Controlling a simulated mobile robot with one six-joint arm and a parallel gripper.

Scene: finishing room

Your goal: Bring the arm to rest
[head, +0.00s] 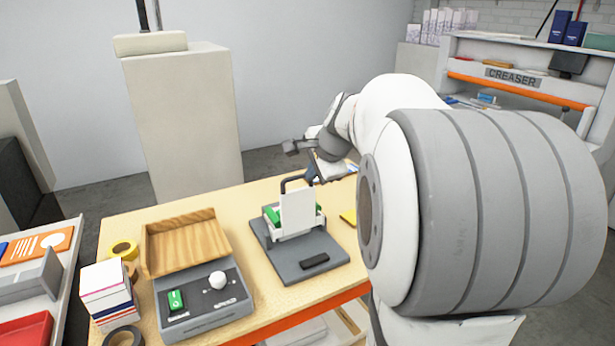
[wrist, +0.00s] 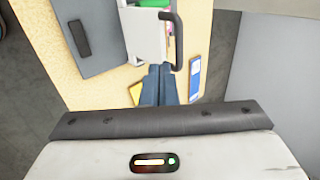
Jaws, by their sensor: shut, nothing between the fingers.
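My arm reaches in from the right in the head view and hangs over the far part of the wooden table (head: 200,200). My gripper shows in the wrist view (wrist: 162,72), its two dark fingers together with nothing between them. It is close to a grey and white machine (head: 298,212) with a black looped handle (head: 292,183), standing on a dark base plate (head: 300,258). In the wrist view the handle (wrist: 178,45) is just beyond the fingertips; I cannot tell whether they touch.
A blue-edged phone-like item (wrist: 195,75) lies near my gripper.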

